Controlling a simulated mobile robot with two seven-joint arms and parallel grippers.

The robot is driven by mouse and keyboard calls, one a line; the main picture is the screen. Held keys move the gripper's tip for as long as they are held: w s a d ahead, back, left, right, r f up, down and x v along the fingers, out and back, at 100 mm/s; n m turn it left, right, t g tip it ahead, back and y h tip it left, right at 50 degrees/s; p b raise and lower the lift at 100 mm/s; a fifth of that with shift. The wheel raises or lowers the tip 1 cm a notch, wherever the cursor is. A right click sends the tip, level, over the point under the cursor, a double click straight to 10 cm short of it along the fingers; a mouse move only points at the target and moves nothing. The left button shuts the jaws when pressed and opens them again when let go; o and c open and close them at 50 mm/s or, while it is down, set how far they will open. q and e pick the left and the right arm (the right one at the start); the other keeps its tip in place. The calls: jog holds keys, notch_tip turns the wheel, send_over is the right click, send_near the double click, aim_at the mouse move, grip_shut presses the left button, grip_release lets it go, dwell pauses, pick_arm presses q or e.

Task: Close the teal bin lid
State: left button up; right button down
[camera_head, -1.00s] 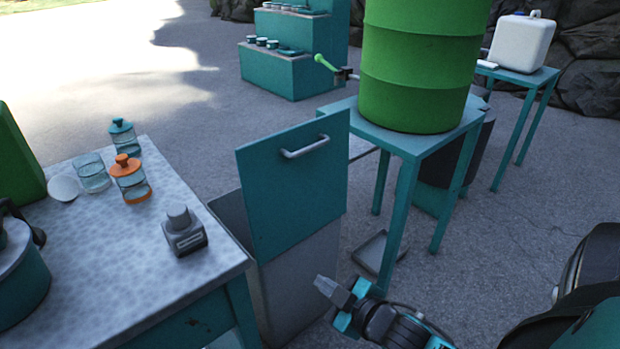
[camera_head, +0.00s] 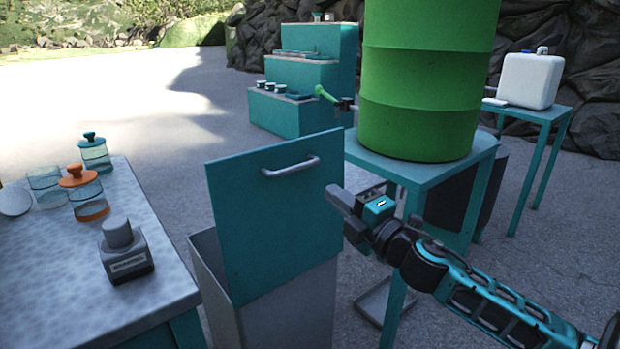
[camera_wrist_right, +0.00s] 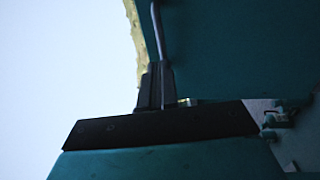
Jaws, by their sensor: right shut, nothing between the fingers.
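The teal bin lid (camera_head: 270,215) stands upright, raised above the open grey bin (camera_head: 290,305). A silver bar handle (camera_head: 290,167) is fixed near the lid's top edge. My right gripper (camera_head: 338,198) is shut and empty, and in the head view appears by the lid's right edge, a little below handle height. Whether it touches the lid cannot be told. In the right wrist view the dark shut fingers (camera_wrist_right: 155,86) show with a teal surface (camera_wrist_right: 235,50), apparently the lid, beyond them. My left gripper is not in view.
On the right, a teal stand (camera_head: 425,172) carries a green barrel (camera_head: 415,85). A grey tray (camera_head: 375,300) lies on the ground below it.

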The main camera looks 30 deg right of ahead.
aim_at(301, 168)
jog(key=w, duration=0.5)
jog(key=w+r, duration=0.1)
jog(key=w, duration=0.2)
jog(key=shift+w+a+b, duration=0.25)
jog(key=shift+b, duration=0.05)
jog(key=shift+r, duration=0.1)
